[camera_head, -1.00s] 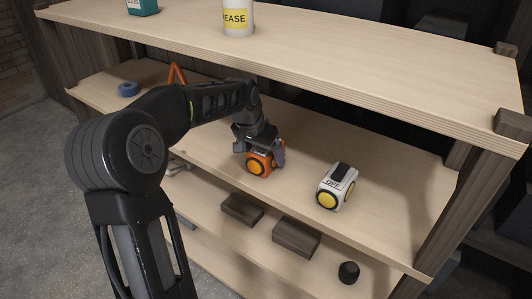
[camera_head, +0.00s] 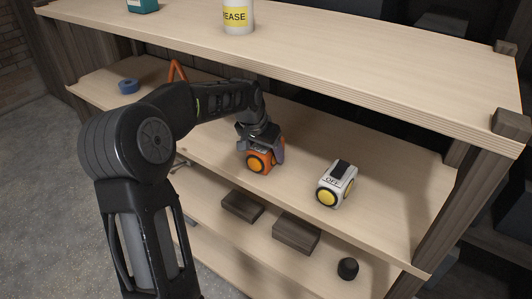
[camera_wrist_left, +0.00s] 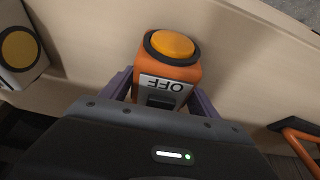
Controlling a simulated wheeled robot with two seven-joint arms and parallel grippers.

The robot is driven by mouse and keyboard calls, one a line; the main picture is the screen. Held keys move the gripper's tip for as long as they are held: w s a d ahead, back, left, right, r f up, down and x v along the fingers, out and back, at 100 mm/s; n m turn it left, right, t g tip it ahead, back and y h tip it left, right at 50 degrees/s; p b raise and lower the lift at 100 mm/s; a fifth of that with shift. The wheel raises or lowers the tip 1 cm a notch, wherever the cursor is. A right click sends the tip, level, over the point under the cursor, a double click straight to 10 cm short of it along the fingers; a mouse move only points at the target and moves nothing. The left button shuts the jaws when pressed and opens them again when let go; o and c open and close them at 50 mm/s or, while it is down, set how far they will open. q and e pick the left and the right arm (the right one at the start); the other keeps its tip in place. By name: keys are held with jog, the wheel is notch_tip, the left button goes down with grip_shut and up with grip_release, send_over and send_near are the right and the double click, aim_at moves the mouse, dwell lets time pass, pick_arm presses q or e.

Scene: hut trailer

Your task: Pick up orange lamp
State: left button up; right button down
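The orange lamp (camera_head: 265,163) stands on the middle shelf, with a round yellow-orange face and black ring. In the left wrist view the orange lamp (camera_wrist_left: 172,70) shows its "OFF" label and a dark switch. My left gripper (camera_head: 264,149) is over it, with a purple-grey finger on either side. In the left wrist view my left gripper (camera_wrist_left: 162,92) has its fingers close against the lamp's sides. Whether they press on it is not clear. The lamp rests at shelf level. My right gripper is not in view.
A white lamp (camera_head: 337,184) with yellow faces stands to the right on the same shelf (camera_head: 395,215). The top shelf (camera_head: 330,50) overhangs behind my arm. Dark wooden blocks (camera_head: 296,233) and a black cap (camera_head: 348,268) are below. Blue tape (camera_head: 128,86) lies far left.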

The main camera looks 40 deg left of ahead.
pick_arm(q)
jog(key=c, duration=1.3)
jog(key=shift+r+b, duration=0.2)
jog(key=shift+b, duration=0.1)
jog(key=shift+s+r, duration=0.1)
jog(key=shift+s, duration=0.05)
jog(key=s+d+b, duration=0.1)
jog(key=s+b, duration=0.3)
jog(key=s, duration=1.3)
jog(key=shift+s+d, duration=0.2)
jog(key=shift+s, duration=0.1)
